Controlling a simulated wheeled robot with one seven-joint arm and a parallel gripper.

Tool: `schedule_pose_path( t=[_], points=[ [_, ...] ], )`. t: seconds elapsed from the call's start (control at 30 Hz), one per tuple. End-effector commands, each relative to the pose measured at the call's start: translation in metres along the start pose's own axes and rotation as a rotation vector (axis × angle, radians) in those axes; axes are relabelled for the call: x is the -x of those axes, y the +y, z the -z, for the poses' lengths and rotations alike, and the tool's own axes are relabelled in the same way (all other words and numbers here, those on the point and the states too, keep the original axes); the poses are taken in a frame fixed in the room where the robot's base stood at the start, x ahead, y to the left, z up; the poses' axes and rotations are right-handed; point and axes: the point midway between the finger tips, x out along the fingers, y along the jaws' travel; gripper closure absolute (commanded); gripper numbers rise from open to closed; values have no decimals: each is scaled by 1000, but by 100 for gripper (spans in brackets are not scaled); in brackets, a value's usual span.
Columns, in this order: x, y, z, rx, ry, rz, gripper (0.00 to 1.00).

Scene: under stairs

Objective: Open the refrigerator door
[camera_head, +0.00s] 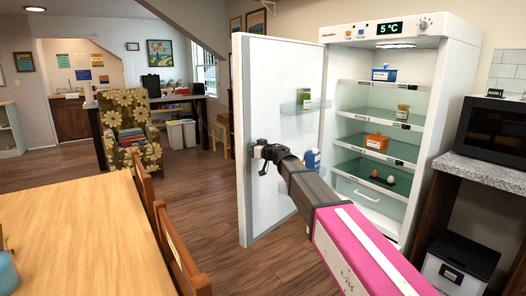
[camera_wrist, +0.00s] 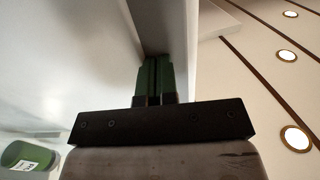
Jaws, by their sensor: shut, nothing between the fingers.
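The white refrigerator (camera_head: 455,70) stands at the right in the head view, with its lit inside and shelves showing. Its door (camera_head: 282,75) is swung wide open to the left. My gripper (camera_head: 256,156) is at the inner side of the door near its free edge, about mid-height. In the wrist view my gripper's green fingers (camera_wrist: 155,78) are together and empty, close to the door (camera_wrist: 95,60). I cannot tell whether they touch it. The door's outer face and handle are hidden.
A wooden table (camera_head: 80,235) with chairs (camera_head: 165,230) fills the front left. A floral armchair (camera_head: 128,125) stands behind it. A counter with a microwave (camera_head: 495,125) and a bin (camera_head: 455,265) is at the right. Open floor (camera_head: 200,200) lies left of the door.

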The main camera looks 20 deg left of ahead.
Motion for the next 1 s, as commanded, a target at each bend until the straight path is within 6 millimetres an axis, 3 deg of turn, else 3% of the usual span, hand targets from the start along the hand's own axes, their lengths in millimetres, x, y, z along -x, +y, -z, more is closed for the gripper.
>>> schedule_pose_path(
  t=[0.03,0.1,0.5,0.7,1.0],
  points=[
    [-22,-1,0,1,0,-19,100],
    [-46,-2,0,1,0,-54,100],
    [-174,5,0,0,0,-138,100],
    [-221,13,0,0,0,-138,100],
    [-259,23,0,0,0,-138,100]
  ],
)
